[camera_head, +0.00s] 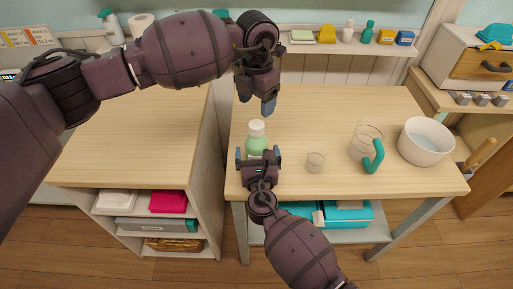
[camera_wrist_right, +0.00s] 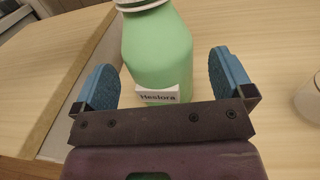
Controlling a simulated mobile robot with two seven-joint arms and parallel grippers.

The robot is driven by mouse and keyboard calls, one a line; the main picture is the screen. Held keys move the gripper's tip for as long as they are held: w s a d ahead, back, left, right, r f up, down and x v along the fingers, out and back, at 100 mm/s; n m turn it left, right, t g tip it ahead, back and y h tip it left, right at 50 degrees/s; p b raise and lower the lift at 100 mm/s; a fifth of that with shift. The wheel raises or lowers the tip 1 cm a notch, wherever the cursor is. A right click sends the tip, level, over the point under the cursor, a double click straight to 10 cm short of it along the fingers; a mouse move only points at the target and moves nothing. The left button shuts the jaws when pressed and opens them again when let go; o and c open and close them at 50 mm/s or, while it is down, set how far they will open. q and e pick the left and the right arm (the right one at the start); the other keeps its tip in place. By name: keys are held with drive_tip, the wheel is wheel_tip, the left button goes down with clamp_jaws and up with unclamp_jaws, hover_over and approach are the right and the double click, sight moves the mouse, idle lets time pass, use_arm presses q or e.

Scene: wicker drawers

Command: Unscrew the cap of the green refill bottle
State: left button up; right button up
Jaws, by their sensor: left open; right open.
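The green refill bottle (camera_head: 256,141) stands upright on the wooden table, with its white cap (camera_head: 257,127) on top. In the right wrist view the bottle's green body (camera_wrist_right: 158,55) with a white label fills the space ahead of the jaws; the top of the cap is cut off by the frame. My right gripper (camera_head: 258,157) is open, with its blue fingers (camera_wrist_right: 160,80) on either side of the bottle and gaps visible. My left gripper (camera_head: 257,104) is open and empty, above and behind the bottle, pointing down.
A shelf (camera_head: 340,47) with small bottles and boxes runs behind. The table's back middle is clear.

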drive_tip(key=shift+w+a, duration=0.1)
drive_tip(key=shift+w, duration=1.2)
